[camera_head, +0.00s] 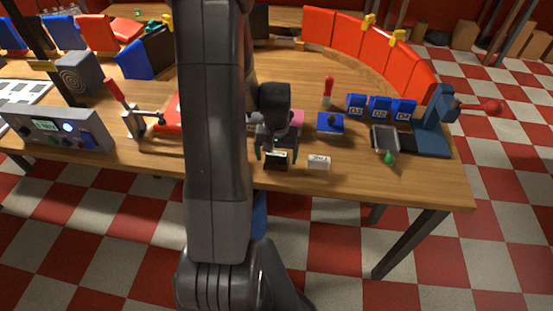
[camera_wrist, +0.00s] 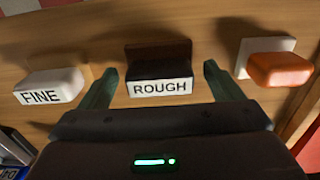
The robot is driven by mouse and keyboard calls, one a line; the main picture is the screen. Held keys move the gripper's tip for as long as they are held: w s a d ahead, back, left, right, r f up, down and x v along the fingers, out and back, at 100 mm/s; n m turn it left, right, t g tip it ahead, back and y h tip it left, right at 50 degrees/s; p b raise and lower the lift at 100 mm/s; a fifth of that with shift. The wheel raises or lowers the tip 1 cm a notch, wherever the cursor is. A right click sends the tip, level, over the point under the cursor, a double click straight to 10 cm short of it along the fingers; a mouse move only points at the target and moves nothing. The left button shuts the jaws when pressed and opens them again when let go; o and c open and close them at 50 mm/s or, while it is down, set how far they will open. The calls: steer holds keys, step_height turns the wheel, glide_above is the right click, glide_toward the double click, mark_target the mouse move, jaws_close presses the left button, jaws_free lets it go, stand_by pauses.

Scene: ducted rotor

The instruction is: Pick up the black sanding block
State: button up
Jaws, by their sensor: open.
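The black sanding block (camera_wrist: 158,58) shows in the wrist view, with a white label reading ROUGH on the side nearest the camera. In the head view the black block (camera_head: 276,161) sits near the table's front edge, just right of my arm. My gripper (camera_head: 276,152) is open above the block, partly hidden by my own wrist. In the wrist view my gripper (camera_wrist: 160,74) has one green finger on each side of the block, with a visible gap on both sides. I cannot tell whether the fingertips reach down beside it.
A white block (camera_wrist: 50,88) marked FINE lies left in the wrist view; the white block (camera_head: 319,163) right of the black one appears to be it. An orange block (camera_wrist: 280,69) with a white part lies at the right. A blue block (camera_head: 330,124) stands farther back.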

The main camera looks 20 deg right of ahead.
mark_target(276, 153)
steer(key=shift+c, duration=0.5)
steer(key=c, duration=1)
steer(key=shift+r, duration=0.1)
step_height(276, 153, up, 10)
steer(key=shift+f+b, duration=0.1)
steer(key=shift+b, duration=0.3)
steer(key=o, duration=0.5)
steer(key=shift+c, duration=0.2)
steer(key=c, duration=0.3)
steer(key=shift+c, duration=0.2)
